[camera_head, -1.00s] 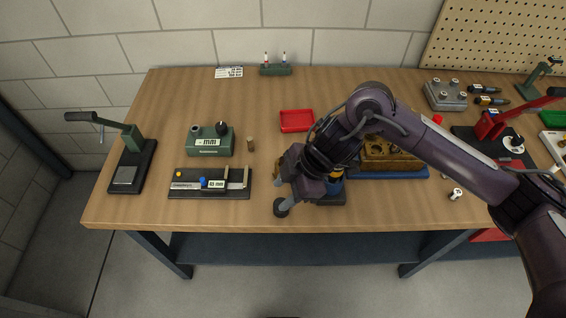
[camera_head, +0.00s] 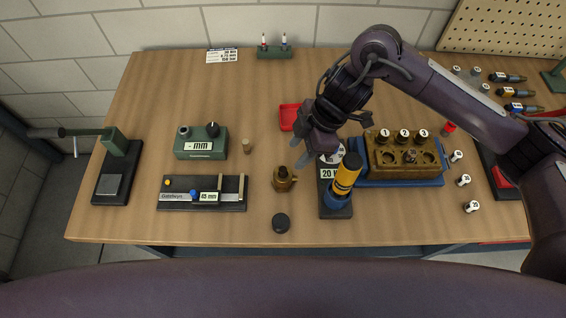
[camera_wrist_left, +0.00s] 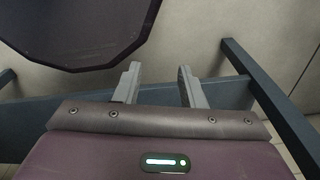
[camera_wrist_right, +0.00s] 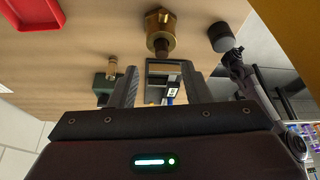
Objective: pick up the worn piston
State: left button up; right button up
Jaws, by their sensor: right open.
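No part is labelled as the worn piston, so I cannot tell for sure which one it is. A brass piece with a thin stem (camera_head: 284,180) stands on the table; it also shows in the right wrist view (camera_wrist_right: 160,32), its stem end just beyond my fingers. A dark round cap (camera_head: 281,223) lies in front of it, also in the right wrist view (camera_wrist_right: 221,38). A small tan cylinder (camera_head: 247,147) stands further left. My right gripper (camera_head: 301,152) is open and empty, just behind the brass piece. My left gripper (camera_wrist_left: 160,86) is open and empty, seen only in its wrist view.
A yellow and black tube in a blue holder (camera_head: 345,178) stands close right of the brass piece. A brass block on a blue tray (camera_head: 405,183) is further right. A red tray (camera_head: 289,117) lies behind. A slide gauge (camera_head: 202,206) and green mm box (camera_head: 201,151) are left.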

aim_at(283, 169)
jog(key=shift+s+a+f, duration=0.3)
jog(key=shift+a+f, duration=0.1)
jog(key=shift+f, duration=0.25)
jog(key=shift+s+a+f, duration=0.3)
jog(key=shift+a+f, duration=0.05)
jog(key=shift+f, duration=0.25)
jog(key=x, duration=0.1)
jog(key=p+x, duration=0.1)
jog(key=x, duration=0.1)
jog(key=shift+w+a+f+p, duration=0.2)
jog(key=shift+w+a+p, duration=0.05)
jog(key=shift+w+p, duration=0.05)
jog(key=shift+a+f, duration=0.1)
jog(key=shift+f, duration=0.15)
jog(key=c, duration=0.8)
pick_arm(q)
jog(key=shift+s+r, duration=0.55)
jog(key=shift+r, duration=0.2)
pick_arm(e)
grip_shut()
